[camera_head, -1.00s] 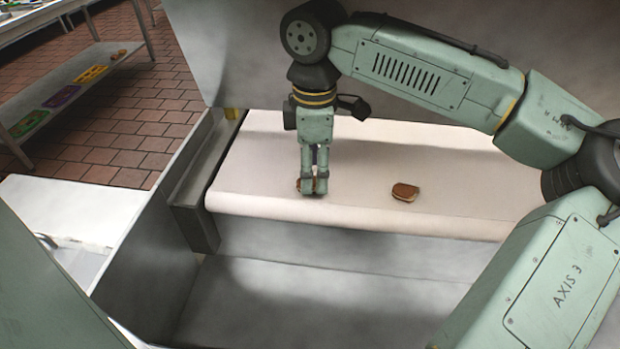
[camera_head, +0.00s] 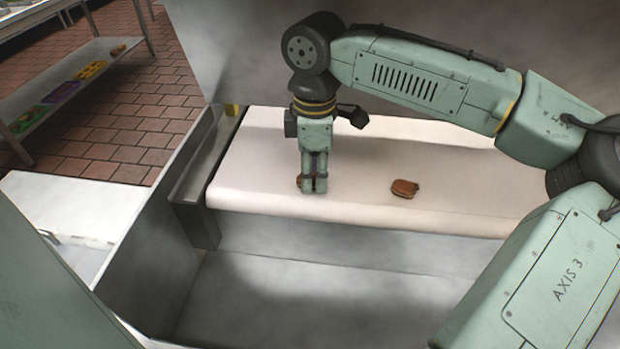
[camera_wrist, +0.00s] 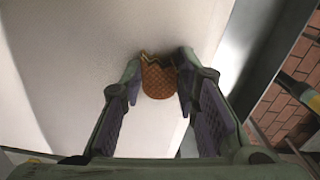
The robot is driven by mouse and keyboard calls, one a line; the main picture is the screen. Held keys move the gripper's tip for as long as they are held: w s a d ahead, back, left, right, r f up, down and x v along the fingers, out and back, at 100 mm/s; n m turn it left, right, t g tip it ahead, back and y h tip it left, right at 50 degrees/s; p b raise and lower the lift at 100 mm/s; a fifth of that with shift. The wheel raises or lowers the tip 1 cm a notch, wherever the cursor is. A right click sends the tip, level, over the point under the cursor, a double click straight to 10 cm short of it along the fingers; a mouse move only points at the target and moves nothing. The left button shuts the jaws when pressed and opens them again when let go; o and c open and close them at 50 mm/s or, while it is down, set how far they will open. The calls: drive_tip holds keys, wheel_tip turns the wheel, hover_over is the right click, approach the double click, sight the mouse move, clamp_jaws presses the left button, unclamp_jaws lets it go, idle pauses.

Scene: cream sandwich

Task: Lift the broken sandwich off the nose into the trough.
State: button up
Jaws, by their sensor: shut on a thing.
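The broken sandwich (camera_wrist: 158,82) is a brown piece with a jagged edge, between the fingertips in the wrist view. In the head view only a sliver of it (camera_head: 298,181) shows beside the fingers. My gripper (camera_head: 314,184) points down at the near left part of the white belt and is shut on this piece; it also shows in the wrist view (camera_wrist: 160,85). I cannot tell whether the piece still touches the belt. The belt's rounded front edge, the nose (camera_head: 350,212), lies just nearer. Below it is a wide grey metal trough (camera_head: 310,300), its visible floor bare.
Another brown sandwich (camera_head: 404,188) lies on the belt to the right of my gripper. A narrow grey channel (camera_head: 196,185) runs along the belt's left side. A grey upright panel (camera_head: 235,60) stands behind. A shelf with coloured trays (camera_head: 90,70) is at far left.

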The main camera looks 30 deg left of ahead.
sight(314, 178)
wheel_tip(314, 178, up, 10)
drive_tip(key=b, duration=0.1)
idle(0.5)
